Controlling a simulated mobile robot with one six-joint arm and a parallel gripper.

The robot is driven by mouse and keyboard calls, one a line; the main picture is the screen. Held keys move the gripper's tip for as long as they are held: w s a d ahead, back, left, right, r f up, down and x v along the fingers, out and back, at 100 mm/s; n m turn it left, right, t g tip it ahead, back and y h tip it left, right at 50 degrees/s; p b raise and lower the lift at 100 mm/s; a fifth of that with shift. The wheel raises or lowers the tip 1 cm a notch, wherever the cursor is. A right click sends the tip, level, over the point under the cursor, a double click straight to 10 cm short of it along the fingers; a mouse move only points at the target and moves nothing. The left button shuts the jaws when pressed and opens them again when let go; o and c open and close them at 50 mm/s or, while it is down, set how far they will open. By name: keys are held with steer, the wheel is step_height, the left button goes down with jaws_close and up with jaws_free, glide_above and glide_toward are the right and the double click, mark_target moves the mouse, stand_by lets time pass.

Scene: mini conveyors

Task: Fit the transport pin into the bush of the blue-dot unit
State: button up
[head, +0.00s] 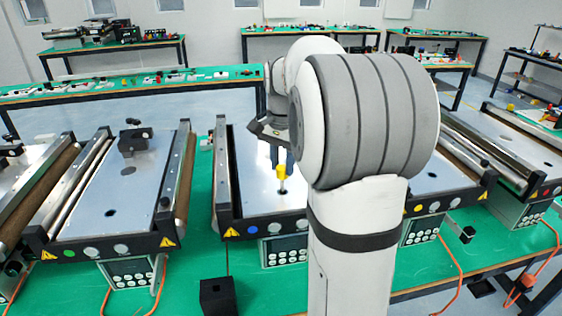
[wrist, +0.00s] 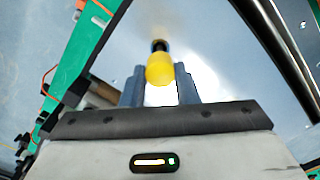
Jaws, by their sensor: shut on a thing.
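The transport pin has a yellow head (head: 283,171) and a darker shaft below it. My gripper (head: 281,158) is shut on the yellow head and points down over the blue-dot unit's metal plate (head: 255,195). In the wrist view the yellow head (wrist: 160,70) sits between the two blue-grey fingers, with the dark shaft end beyond it. The blue dot (head: 252,229) is on the unit's front rail. The pin's lower end appears at or just above a dark round spot, likely the bush; I cannot tell if it has entered. My arm hides the unit's right side.
The green-dot unit (head: 70,253) stands to the left with a black block (head: 133,141) on its plate. A black open-topped block (head: 217,298) stands on the green bench in front.

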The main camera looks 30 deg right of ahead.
steer(key=shift+f, duration=0.4)
steer(key=o, duration=1.7)
steer(key=shift+c, duration=0.2)
steer(key=shift+r+p, duration=2.8)
steer(key=shift+r, duration=0.75)
steer(key=shift+s+a, duration=0.1)
